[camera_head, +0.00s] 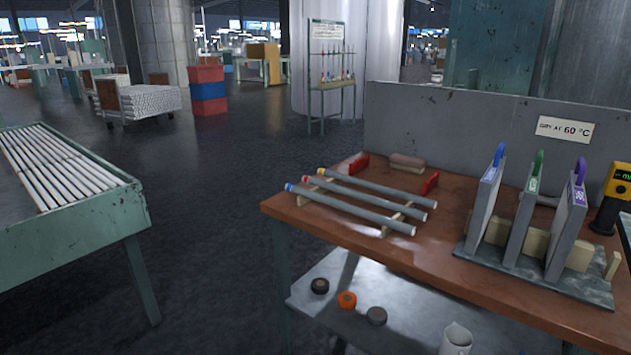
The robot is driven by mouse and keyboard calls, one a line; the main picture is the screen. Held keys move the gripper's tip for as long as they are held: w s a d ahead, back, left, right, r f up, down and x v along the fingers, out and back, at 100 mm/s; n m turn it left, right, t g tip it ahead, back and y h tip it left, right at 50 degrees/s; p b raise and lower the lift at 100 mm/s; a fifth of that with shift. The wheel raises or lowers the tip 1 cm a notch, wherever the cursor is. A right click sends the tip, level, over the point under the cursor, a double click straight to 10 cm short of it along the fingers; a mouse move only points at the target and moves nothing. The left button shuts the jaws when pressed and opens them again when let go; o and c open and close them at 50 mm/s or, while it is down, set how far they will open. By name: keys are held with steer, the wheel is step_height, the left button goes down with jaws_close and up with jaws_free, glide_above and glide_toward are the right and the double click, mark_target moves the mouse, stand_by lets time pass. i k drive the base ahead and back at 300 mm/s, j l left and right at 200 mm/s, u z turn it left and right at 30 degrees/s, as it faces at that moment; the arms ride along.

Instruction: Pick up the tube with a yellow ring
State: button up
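Three grey tubes lie side by side on pale wooden supports on the brown workbench (305,213). The back tube (375,187) has a yellow ring (322,171) at its left end. The middle tube (365,197) has a red ring (306,179), and the front tube (350,209) has a blue ring (289,187). The tubes are apart from each other and lie roughly parallel. The rings are small in this view. My gripper is not in view.
Red blocks (431,183) stand near the tubes. A rack (540,285) with upright grey panels and coloured handles stands at the right. A yellow-black device (618,180) is beside it. A grey back panel (460,135) closes the rear. A green conveyor table (75,235) is at left; floor between is clear.

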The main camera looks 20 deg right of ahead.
mark_target(397, 195)
steer(key=i+l+u, duration=0.45)
steer(key=i+l, duration=0.25)
steer(key=l, duration=0.15)
steer(key=i+l, duration=0.55)
steer(key=l, duration=0.2)
